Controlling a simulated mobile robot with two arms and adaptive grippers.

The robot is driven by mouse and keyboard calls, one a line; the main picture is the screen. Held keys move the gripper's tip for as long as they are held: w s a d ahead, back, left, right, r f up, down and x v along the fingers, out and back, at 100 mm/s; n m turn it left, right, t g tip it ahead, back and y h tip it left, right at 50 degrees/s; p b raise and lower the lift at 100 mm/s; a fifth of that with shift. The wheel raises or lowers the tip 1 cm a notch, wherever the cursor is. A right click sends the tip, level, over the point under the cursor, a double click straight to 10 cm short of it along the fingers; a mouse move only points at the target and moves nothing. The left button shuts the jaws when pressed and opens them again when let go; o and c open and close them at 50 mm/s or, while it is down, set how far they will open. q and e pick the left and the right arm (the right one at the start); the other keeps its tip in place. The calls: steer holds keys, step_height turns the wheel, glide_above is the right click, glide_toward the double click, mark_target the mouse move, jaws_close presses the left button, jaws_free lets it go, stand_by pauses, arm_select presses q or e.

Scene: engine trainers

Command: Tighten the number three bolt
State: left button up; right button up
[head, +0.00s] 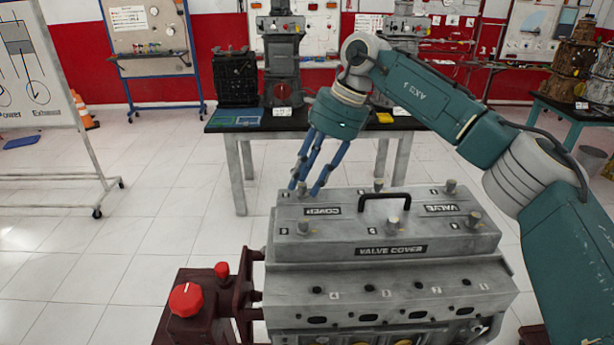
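The grey valve cover (345,249) sits on the engine block in the middle foreground. Bolts stand up along its two long edges: far middle (379,185), far right (450,187), near left (303,227), near middle (393,225) and near right (474,219). Small number marks lie beside them, too small to read surely. My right gripper (303,188) points down at the cover's far left corner, its blue fingers around or just beside the bolt there. The fingers mostly hide that bolt, and I cannot tell whether they touch it. My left gripper is out of view.
A black handle (384,203) rises from the cover's middle. A dark red stand with a red knob (187,300) is at the engine's left. Behind is a black-topped table (225,129) with engine parts. A wheeled whiteboard (35,65) stands left, with clear floor between.

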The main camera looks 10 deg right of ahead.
jaws_close()
